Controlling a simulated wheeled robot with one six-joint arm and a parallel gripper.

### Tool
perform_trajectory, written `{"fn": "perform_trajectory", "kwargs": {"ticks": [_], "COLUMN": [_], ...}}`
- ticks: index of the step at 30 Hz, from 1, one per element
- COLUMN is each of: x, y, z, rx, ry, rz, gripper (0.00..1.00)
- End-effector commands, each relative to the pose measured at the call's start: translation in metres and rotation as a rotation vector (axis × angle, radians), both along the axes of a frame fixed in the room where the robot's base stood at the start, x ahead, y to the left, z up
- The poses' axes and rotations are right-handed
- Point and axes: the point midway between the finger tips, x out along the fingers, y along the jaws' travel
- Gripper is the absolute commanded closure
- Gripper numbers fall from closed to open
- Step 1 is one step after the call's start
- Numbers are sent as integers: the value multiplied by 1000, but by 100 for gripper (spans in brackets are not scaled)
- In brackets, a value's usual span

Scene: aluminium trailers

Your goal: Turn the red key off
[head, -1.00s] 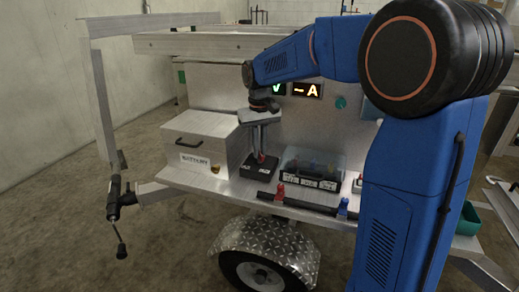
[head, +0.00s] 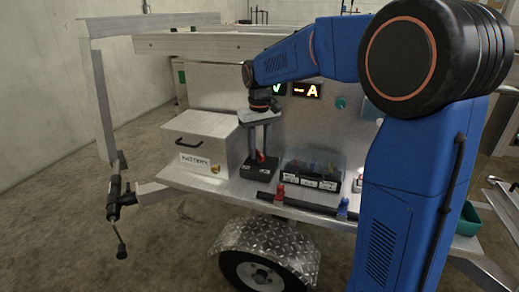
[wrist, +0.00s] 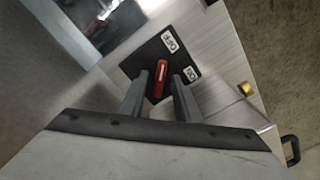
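The red key (wrist: 162,78) stands on a black switch plate with a white OFF label (wrist: 171,40) and a white ON label (wrist: 190,73). In the wrist view its upper end points roughly toward the OFF label. My gripper (wrist: 161,80) is open, with one finger on each side of the key and visible gaps between them. In the head view my gripper (head: 260,150) points down at the black switch box (head: 258,168), and the red key (head: 261,156) shows between the fingers, partly hidden.
A metal battery box (head: 203,143) stands left of the switch. A clear-covered fuse box (head: 314,174) is close on its right. Red (head: 280,191) and blue (head: 342,207) parts sit at the shelf's front edge. A lit display (head: 306,90) is on the panel behind.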

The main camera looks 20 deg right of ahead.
Motion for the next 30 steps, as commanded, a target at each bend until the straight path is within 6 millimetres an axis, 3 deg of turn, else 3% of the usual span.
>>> {"fn": "perform_trajectory", "kwargs": {"ticks": [5,11,30], "x": [0,0,1], "y": [0,0,0], "z": [1,22,145], "rx": [0,0,0], "ry": [0,-2,-2], "rz": [0,0,0], "gripper": [70,70,70]}}
